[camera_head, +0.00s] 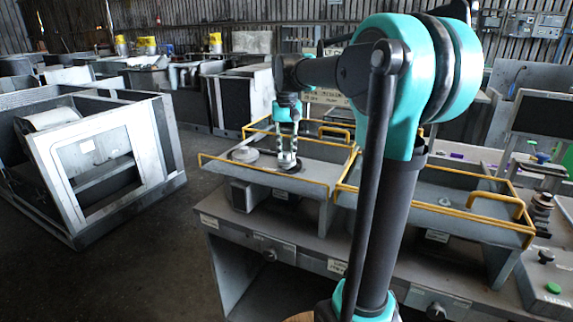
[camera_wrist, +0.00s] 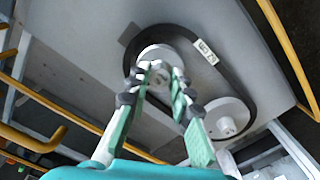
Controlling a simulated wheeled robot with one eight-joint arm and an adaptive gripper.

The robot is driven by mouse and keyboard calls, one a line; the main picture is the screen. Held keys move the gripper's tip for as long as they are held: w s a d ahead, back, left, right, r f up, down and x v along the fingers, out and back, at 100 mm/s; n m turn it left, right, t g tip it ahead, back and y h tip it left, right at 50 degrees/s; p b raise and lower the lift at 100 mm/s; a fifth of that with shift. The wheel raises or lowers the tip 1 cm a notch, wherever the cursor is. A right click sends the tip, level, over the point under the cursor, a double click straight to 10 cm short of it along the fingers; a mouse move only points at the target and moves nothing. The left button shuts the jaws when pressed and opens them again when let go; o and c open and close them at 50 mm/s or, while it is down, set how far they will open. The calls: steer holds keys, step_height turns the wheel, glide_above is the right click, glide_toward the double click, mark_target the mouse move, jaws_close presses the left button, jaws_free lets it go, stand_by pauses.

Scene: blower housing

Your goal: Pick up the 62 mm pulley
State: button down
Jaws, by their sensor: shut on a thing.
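My gripper (camera_wrist: 162,78) points down at the tray and is shut on a light grey round pulley (camera_wrist: 157,53), with a finger on each side of its hub. A second grey pulley (camera_wrist: 228,113) lies to the lower right in the wrist view. I cannot read a size on either pulley. In the head view my gripper (camera_head: 287,160) is low over the left tray, beside a grey disc (camera_head: 245,154). The fingers hide part of the held pulley, and I cannot tell whether it touches the tray.
A black belt (camera_wrist: 219,70) with a white label loops around both pulleys. The grey tray (camera_head: 310,181) has yellow rails (camera_head: 262,170) along its edges. A second railed tray (camera_head: 425,213) stands to the right on the workbench (camera_head: 240,230). An open-sided machine housing (camera_head: 85,165) stands at left.

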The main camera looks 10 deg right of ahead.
steer(key=shift+r, duration=0.1)
steer(key=shift+r, duration=2.4)
steer(key=shift+s, duration=0.1)
steer(key=s+r, duration=0.2)
steer(key=s, duration=0.7)
